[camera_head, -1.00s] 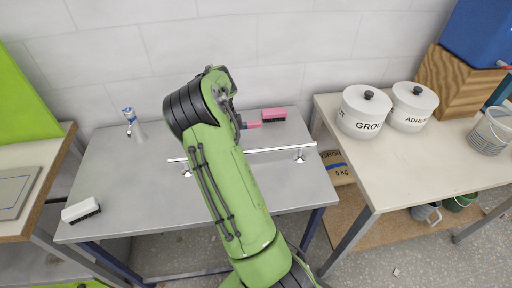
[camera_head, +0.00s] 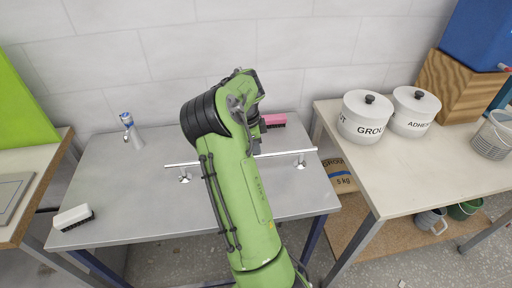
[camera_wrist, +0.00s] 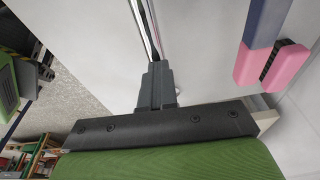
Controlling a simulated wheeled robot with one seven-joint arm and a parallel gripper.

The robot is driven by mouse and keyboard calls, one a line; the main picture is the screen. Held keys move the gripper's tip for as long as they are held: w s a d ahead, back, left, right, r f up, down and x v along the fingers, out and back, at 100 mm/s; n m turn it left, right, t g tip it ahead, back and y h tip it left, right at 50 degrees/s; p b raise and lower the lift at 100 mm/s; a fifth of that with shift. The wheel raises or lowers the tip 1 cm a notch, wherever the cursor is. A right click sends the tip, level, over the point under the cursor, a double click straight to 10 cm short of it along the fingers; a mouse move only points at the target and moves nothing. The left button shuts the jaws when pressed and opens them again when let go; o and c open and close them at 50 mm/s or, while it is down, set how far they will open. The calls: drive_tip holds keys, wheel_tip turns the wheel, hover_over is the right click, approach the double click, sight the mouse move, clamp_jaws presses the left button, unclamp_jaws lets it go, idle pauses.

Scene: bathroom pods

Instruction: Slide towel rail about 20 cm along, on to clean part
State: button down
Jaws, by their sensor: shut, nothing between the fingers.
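The towel rail (camera_head: 282,154) is a thin chrome bar on two short posts, standing on a grey metal-topped table (camera_head: 130,190). My arm crosses in front of its middle and hides part of it. In the wrist view the bar (camera_wrist: 146,28) runs away from just beyond the fingertips. My gripper (camera_wrist: 155,75) is shut and empty, with its tips close to the bar; I cannot tell whether they touch it. In the head view the gripper is mostly hidden behind my arm.
A pink brush (camera_head: 274,120) lies behind the rail's right half, near the gripper. White pots (camera_head: 365,117) stand on the right bench. The table's left part is mostly clear.

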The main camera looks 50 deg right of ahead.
sight(194, 161)
drive_tip(key=w+a+p, duration=0.2)
drive_tip(key=w+a, duration=0.2)
drive_tip(key=a, duration=0.1)
drive_tip(key=w+a+p, duration=0.2)
drive_tip(key=w+a, duration=0.2)
drive_tip(key=a, duration=0.1)
drive_tip(key=w+a+f+p, duration=0.1)
drive_tip(key=w+a+p, duration=0.1)
drive_tip(key=w+a, duration=0.3)
drive_tip(key=shift+w+a, duration=0.1)
drive_tip(key=shift+a, duration=0.15)
drive_tip(key=shift+r, duration=0.1)
drive_tip(key=shift+r+p, duration=0.45)
drive_tip(key=shift+p, duration=0.1)
drive_tip(key=shift+w+r, duration=0.2)
drive_tip(key=shift+w, duration=0.1)
wheel_tip(194, 161, up, 15)
drive_tip(key=w+a+p, duration=0.1)
drive_tip(key=p, duration=0.2)
drive_tip(key=shift+w+a, duration=0.15)
drive_tip(key=shift+a, duration=0.15)
